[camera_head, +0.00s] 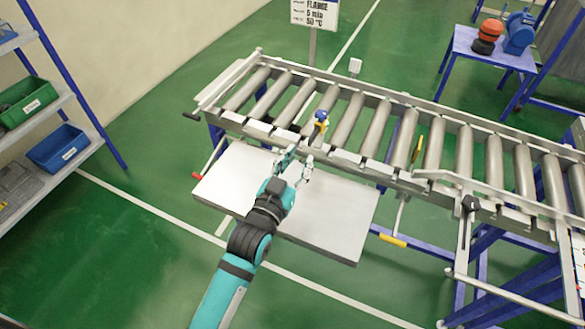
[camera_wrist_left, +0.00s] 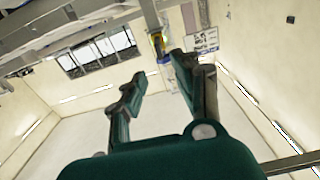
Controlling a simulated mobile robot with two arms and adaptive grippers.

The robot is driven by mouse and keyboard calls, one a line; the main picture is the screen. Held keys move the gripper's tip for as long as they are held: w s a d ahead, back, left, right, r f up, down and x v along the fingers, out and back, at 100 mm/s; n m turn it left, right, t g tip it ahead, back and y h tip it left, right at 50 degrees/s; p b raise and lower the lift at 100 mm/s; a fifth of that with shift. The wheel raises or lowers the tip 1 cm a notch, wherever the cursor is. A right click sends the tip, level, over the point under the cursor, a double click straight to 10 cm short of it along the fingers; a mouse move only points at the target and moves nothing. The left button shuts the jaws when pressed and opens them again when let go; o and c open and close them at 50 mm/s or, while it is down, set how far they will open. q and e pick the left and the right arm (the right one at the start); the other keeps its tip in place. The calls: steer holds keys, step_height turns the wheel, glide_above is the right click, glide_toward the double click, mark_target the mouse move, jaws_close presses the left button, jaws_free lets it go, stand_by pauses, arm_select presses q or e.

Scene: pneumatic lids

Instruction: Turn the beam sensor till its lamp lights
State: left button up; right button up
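The beam sensor (camera_head: 321,117), a small blue and yellow piece on a dark and yellow mount, stands on the near rail of the roller conveyor. My right gripper is not in view.
The roller conveyor (camera_head: 345,155) runs across the view. A small white box (camera_head: 355,66) stands at its far rail, roughly across from the sensor. A pale flat panel (camera_head: 325,232) lies below my left gripper. A shelf with bins (camera_head: 58,147) stands at left.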

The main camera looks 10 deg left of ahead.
arm_select(q)
steer(key=shift+v, duration=1.55)
steer(key=shift+f, duration=0.1)
